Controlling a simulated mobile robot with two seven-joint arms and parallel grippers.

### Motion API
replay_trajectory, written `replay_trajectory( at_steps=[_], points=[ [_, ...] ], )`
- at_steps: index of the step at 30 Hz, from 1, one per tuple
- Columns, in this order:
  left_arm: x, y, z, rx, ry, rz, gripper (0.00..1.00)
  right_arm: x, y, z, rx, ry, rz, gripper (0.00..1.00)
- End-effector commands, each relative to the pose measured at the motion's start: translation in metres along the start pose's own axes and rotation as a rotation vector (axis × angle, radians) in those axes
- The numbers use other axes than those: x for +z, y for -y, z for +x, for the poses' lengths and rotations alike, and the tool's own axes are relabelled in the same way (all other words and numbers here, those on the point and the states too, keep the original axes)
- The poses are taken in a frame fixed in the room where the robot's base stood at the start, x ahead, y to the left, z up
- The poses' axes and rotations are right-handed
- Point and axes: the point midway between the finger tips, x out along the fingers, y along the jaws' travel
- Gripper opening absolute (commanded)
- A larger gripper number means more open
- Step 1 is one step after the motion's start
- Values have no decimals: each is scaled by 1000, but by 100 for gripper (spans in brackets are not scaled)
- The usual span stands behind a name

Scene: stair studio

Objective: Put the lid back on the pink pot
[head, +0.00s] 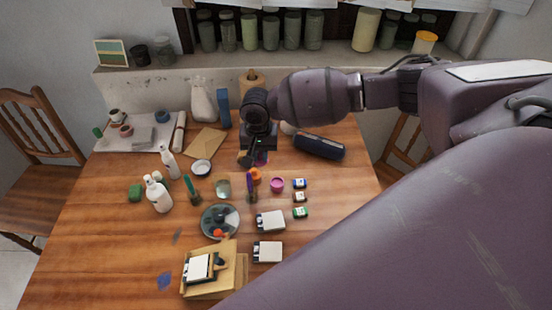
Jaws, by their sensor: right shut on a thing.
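The pink pot (277,186) stands upright on the wooden table in the head view, and its round top shows a darker pink inside. My right gripper (254,160) is above the table, behind the pot and a little to its left, apart from it. It is shut on a small purple-pink thing (262,159), which looks like the lid; the dark fingers partly hide it. My left gripper is not in view.
Close to the pot are an orange pot (255,175), a purple upright item (251,188), a glass jar (223,188) and small blue, brown and green pots. A dark roll (319,147) lies behind right. The table (340,195) is clear to the right.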

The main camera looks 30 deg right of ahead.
Motion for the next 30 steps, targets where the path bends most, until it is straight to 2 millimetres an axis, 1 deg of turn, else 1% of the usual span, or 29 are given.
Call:
replay_trajectory(
  at_steps=[1, 3, 6, 9, 13, 20, 30],
  points=[
    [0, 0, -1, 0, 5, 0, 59, -2, -10, 13, 3, 7, 53, 0],
    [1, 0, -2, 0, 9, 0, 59, -7, -20, 26, 2, 5, 117, 0],
    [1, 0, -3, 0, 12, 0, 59, -12, -34, 40, 2, 4, 187, 0],
    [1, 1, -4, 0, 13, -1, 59, -14, -42, 49, -1, 2, 229, 0],
    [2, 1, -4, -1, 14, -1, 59, -15, -46, 55, -2, 0, 252, 0],
    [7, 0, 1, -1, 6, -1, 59, -16, -46, 63, -3, -1, 252, 0],
    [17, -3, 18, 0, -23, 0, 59, -16, -46, 90, -2, -1, 249, 0]
  ],
)
